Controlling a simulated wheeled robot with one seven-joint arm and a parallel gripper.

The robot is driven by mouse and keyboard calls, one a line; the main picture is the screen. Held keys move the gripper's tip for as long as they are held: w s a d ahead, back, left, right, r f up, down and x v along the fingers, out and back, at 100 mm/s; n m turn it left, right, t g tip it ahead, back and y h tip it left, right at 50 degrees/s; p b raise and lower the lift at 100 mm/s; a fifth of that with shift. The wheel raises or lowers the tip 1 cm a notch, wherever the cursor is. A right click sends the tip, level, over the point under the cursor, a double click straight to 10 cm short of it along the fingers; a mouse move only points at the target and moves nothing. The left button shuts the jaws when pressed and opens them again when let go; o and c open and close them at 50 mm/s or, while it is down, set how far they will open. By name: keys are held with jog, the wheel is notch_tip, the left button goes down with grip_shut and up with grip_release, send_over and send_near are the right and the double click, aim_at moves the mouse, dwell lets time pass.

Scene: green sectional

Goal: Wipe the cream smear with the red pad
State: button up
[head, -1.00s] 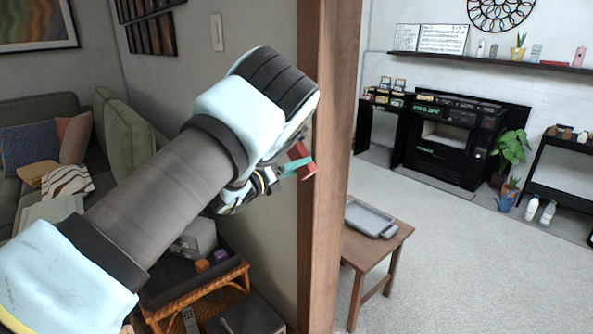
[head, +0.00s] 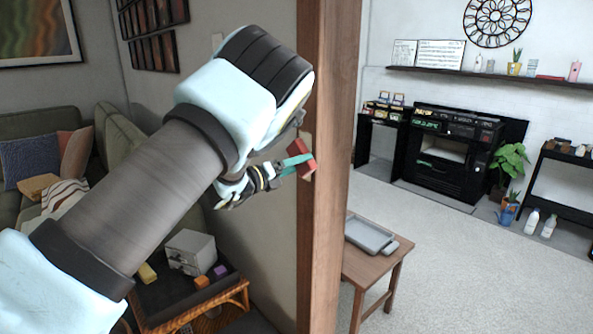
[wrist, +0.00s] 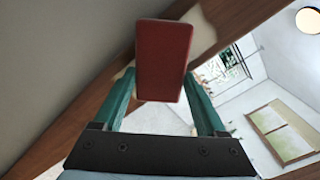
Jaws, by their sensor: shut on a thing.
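My gripper (head: 296,163) is shut on the red pad (head: 307,170) and holds it in the air in front of the wooden post. In the wrist view the red pad (wrist: 162,60) sticks out from between the two teal fingers, tilted slightly. The pad is clear of any surface as far as I can see.
A wooden post (head: 326,230) and wall end stand right by my gripper. Beyond is a low wooden table (head: 378,272) with a grey tray (head: 370,236). A wicker table (head: 180,322) and a sofa (head: 40,125) are left. Carpet (head: 460,270) is open at right.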

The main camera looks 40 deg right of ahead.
aim_at(300, 176)
jog(key=shift+r+p, duration=0.6)
jog(key=shift+r, duration=3.05)
jog(key=shift+f+b, duration=0.1)
jog(key=shift+b, duration=0.25)
jog(key=shift+b, duration=0.3)
notch_tip(300, 176, down, 11)
jog(key=b, duration=1.2)
jog(key=shift+b, duration=0.35)
notch_tip(300, 176, down, 4)
jog(key=b, duration=0.4)
jog(key=shift+s+d+r, duration=0.1)
jog(key=shift+r, duration=0.15)
jog(key=a+b, duration=0.2)
jog(key=a, duration=0.4)
jog(key=shift+w, duration=0.2)
